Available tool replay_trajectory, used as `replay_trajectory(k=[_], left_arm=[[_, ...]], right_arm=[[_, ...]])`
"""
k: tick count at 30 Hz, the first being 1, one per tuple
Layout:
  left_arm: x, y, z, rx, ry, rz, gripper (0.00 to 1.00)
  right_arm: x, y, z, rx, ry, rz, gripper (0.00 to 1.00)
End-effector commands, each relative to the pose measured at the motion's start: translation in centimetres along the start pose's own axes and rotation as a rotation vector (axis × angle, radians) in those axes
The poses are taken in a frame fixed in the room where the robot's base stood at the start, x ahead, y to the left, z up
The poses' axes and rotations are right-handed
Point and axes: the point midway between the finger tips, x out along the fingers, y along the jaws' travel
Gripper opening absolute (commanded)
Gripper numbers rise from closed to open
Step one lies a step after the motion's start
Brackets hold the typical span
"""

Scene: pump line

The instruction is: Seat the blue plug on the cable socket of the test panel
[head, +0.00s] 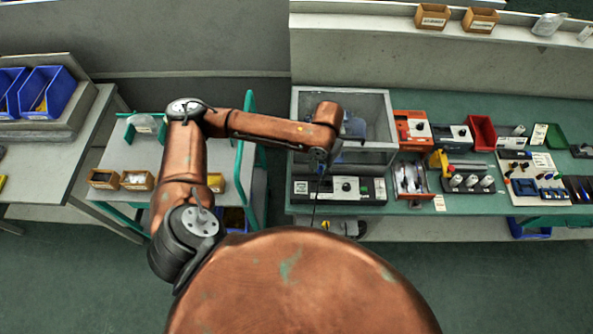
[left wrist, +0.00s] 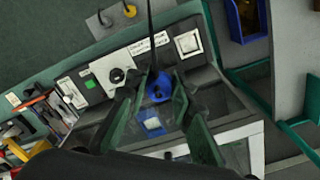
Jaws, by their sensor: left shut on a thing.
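The blue plug (left wrist: 158,88) is between the fingers of my left gripper (left wrist: 152,100), with its black cable running up the left wrist view. In the head view my left gripper (head: 321,162) is over the front of the clear-topped box, and the cable hangs down from it. The test panel (head: 340,189) is the dark front with a white label plate, knob and green button; it also shows in the left wrist view (left wrist: 92,84). The cable socket cannot be made out for certain. My right gripper is not in view.
The clear-topped box (head: 299,110) has a pale frame and blue parts inside. To its right stand an orange unit (head: 412,128), a red bin (head: 481,132) and a tool board (head: 531,196). At the left is a cart (head: 130,158) with a green rail.

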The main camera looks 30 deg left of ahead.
Motion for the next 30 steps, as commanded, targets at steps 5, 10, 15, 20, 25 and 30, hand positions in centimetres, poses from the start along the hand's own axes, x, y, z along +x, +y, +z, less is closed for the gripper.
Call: replay_trajectory(k=[5,10,15,20,25,30], left_arm=[[1.4,-1.8,-0.6,0.076,-0.011,0.001,0.0],[4.2,-3.6,0.2,0.163,-0.009,0.002,0.0],[6.6,-5.1,1.6,0.239,-0.006,0.001,0.0],[7.8,-5.7,2.4,0.278,-0.001,0.001,0.0],[8.6,-5.9,2.5,0.288,0.0,0.001,0.0],[9.3,-5.9,2.5,0.287,0.0,0.0,0.0]], right_arm=[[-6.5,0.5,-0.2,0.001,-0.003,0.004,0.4],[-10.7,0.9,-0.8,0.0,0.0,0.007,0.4],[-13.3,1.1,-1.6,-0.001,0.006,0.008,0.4],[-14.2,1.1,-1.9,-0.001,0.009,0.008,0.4],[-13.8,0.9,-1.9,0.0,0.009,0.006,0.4],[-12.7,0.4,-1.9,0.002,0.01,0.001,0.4]])
